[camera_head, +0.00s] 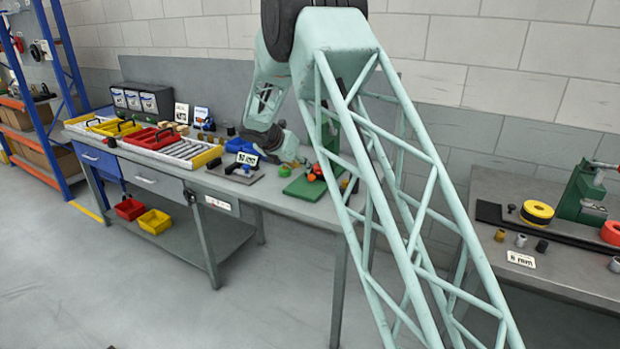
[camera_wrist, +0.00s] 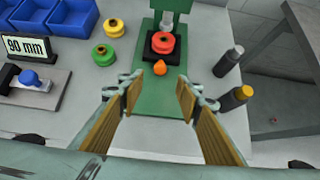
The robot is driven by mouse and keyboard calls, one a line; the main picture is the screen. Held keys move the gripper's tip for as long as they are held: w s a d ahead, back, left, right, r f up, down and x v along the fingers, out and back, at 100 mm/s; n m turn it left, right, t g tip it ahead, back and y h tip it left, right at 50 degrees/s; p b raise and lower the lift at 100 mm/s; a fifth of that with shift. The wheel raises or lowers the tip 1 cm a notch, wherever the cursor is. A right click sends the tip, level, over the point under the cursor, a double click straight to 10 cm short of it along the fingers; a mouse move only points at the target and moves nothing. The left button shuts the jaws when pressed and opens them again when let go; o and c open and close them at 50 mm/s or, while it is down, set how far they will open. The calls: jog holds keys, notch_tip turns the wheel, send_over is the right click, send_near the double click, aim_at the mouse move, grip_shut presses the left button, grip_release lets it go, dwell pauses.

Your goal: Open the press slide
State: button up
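The green press (camera_wrist: 130,75) stands on the bench, its base and part of its column showing at the top of the wrist view. It also shows in the head view (camera_head: 303,187), partly behind my arm. A red ring-shaped part (camera_wrist: 163,43) sits on a dark block on the base, under the grey ram. A small orange knob (camera_wrist: 160,67) is at the near side of that block, likely the slide's handle. My gripper (camera_wrist: 158,88) is open and empty, its tan-padded fingers apart on either side of the knob's line. The fingers appear short of the knob, not touching it.
Two dark cylinders (camera_wrist: 228,62) stand right of the press. A yellow ring (camera_wrist: 114,27) and a green ring (camera_wrist: 103,52) lie left. A "90 mm" sign (camera_wrist: 28,47) and a blue-handled fixture (camera_wrist: 35,80) are further left. A second bench (camera_head: 560,275) stands right.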

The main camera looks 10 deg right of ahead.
aim_at(311, 176)
jog(key=b+x, duration=0.2)
jog(key=x, duration=1)
